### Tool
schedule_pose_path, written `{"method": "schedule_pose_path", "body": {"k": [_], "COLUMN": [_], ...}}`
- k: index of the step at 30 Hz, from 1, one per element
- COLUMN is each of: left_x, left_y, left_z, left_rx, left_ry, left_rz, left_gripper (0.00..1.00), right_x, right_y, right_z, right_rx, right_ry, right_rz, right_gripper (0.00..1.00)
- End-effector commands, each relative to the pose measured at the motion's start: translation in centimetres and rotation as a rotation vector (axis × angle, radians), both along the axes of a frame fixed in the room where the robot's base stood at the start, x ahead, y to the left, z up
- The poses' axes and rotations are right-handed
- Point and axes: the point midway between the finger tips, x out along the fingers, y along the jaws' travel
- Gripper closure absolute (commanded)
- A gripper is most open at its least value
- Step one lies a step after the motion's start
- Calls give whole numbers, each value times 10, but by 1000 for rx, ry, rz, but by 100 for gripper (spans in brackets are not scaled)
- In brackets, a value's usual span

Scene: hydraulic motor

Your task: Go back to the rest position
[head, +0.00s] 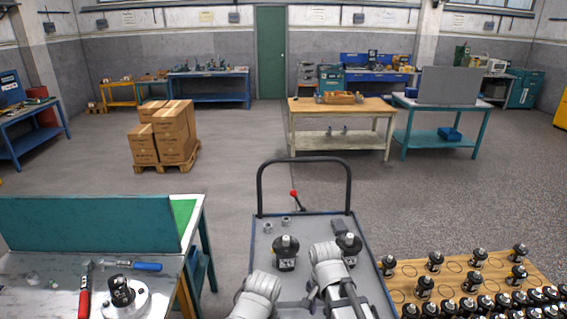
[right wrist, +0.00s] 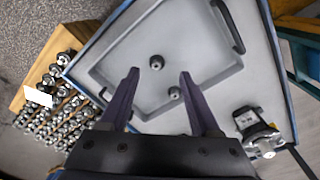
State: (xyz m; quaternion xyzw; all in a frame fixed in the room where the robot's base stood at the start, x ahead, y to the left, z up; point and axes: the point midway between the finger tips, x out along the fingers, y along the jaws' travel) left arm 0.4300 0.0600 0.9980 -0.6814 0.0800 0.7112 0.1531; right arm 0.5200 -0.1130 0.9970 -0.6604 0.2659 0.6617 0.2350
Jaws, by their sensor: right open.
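Both of my arms reach over a grey cart (head: 262,262) in the head view. My right gripper (right wrist: 159,73) is open in the right wrist view, its two dark fingers apart with nothing held between them. Below it is the cart's grey tray with two small dark round fittings (right wrist: 157,62). My left arm (head: 258,292) is at the bottom of the head view; its fingers cannot be clearly made out. A black motor (head: 285,250) stands upright on the cart, and another (head: 348,243) stands beside my right arm.
A wooden board (head: 450,272) with several motors is right of the cart. A workbench (head: 60,290) on the left holds a motor on a white disc (head: 122,292), a red-handled tool (head: 85,300) and a blue-handled one. Boxes (head: 172,135) on a pallet and tables stand farther back, with open floor between.

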Motion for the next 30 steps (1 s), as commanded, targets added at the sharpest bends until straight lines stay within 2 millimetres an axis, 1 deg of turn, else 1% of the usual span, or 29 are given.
{"method": "schedule_pose_path", "body": {"k": [1, 3, 6, 9, 12, 15, 18, 30], "left_x": [0, 0, 0, 0, 0, 0, 0, 0], "left_y": [0, 0, 0, 0, 0, 0, 0, 0], "left_z": [0, 0, 0, 0, 0, 0, 0, 0], "left_rx": [0, 0, 0, 0, 0, 0, 0, 0], "left_ry": [0, 0, 0, 0, 0, 0, 0, 0], "left_rz": [0, 0, 0, 0, 0, 0, 0, 0], "left_gripper": [31, 31, 31, 31, 31, 31, 31, 31], "right_x": [-20, -38, -59, -75, -85, -89, -90, -90], "right_y": [11, 23, 36, 45, 50, 53, 53, 53], "right_z": [0, 0, 1, 1, 1, 1, 1, 1], "right_rx": [-6, -16, -27, -34, -39, -41, -41, -41], "right_ry": [10, 25, 45, 62, 76, 84, 86, 86], "right_rz": [154, 362, 622, 826, 961, 1033, 1057, 1054], "right_gripper": [37, 37, 37, 37, 37, 37, 37, 37]}}
